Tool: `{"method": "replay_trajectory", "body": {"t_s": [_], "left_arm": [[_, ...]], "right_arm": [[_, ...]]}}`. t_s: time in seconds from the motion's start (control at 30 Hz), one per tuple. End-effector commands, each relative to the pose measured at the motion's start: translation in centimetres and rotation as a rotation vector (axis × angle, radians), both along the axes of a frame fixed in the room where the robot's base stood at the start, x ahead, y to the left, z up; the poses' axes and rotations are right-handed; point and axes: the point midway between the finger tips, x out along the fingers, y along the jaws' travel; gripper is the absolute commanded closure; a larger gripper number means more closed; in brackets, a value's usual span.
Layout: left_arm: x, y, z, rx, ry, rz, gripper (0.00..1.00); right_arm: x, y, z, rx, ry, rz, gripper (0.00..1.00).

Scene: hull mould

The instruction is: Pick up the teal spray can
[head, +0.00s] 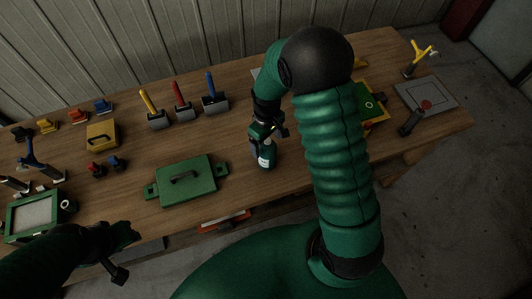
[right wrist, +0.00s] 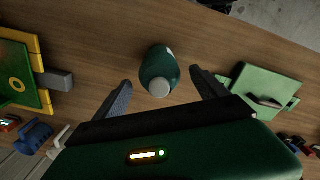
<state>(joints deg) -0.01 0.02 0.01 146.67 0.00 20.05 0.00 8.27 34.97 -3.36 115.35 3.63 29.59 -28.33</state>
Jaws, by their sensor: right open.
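The teal spray can (head: 266,158) stands on the wooden table right of the green lidded box. In the right wrist view the can (right wrist: 158,66) shows from above with its pale cap towards me. My right gripper (right wrist: 160,77) is open, with one finger on each side of the can and visible gaps to both. In the head view my right gripper (head: 264,134) is over the can and hides its upper part. My left gripper (head: 122,252) is low at the left, near the table's front edge, away from the can; its fingers are too dark to read.
A green lidded box (head: 186,181) lies left of the can. Scrapers with coloured handles (head: 182,105) stand behind it. A yellow and green item (head: 370,103) and a grey plate (head: 425,94) lie at the right. The wood immediately around the can is clear.

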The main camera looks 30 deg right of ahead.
Motion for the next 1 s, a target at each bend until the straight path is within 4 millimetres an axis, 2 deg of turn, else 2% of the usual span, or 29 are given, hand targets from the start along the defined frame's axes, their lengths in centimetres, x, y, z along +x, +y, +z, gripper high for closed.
{"method": "replay_trajectory", "body": {"t_s": [0.1, 0.2, 0.3, 0.47, 1.0], "left_arm": [[0.0, 0.0, 0.9, 0.000, 0.000, 0.001, 0.64], [0.0, 0.0, 0.9, 0.000, 0.000, 0.001, 0.64], [0.0, 0.0, 0.9, 0.000, 0.000, 0.000, 0.64], [0.0, 0.0, 0.9, 0.000, 0.000, 0.000, 0.64], [0.0, 0.0, 0.9, 0.000, 0.000, 0.000, 0.64]], "right_arm": [[-0.3, 0.1, -2.1, 0.003, 0.007, -0.001, 0.17], [-0.2, 0.0, -3.9, 0.004, 0.006, -0.001, 0.17], [-0.1, -0.1, -4.5, 0.005, 0.002, -0.002, 0.17], [-0.1, 0.0, -4.5, 0.003, 0.002, -0.002, 0.17], [-0.1, 0.0, -4.5, 0.003, 0.001, -0.002, 0.86]]}}
